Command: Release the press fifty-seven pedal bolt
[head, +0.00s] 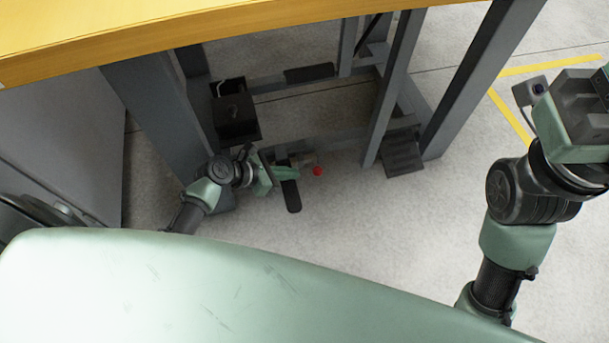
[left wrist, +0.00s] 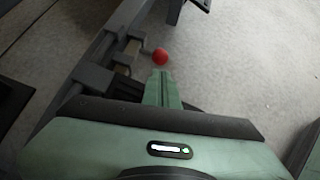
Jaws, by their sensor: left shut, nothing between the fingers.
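The bolt's red ball knob (head: 318,171) is low under the bench, beside a grey crossbar. The knob also shows in the left wrist view (left wrist: 160,56), with a metal bolt body (left wrist: 127,55) to its left on the bar. My left gripper (head: 292,173) is shut and empty, low by the crossbar. In the left wrist view its fingertips (left wrist: 160,76) are together just below the knob in the picture; I cannot tell if they touch it. My right gripper (head: 578,108) is at the right edge, partly cut off, its fingers not clear.
The yellow bench top (head: 200,35) overhangs the work area. Grey legs (head: 155,115) stand on both sides. A black box (head: 235,117) is left of the bolt and a dark ribbed pedal (head: 402,153) right of it. Concrete floor (head: 360,240) in front is clear.

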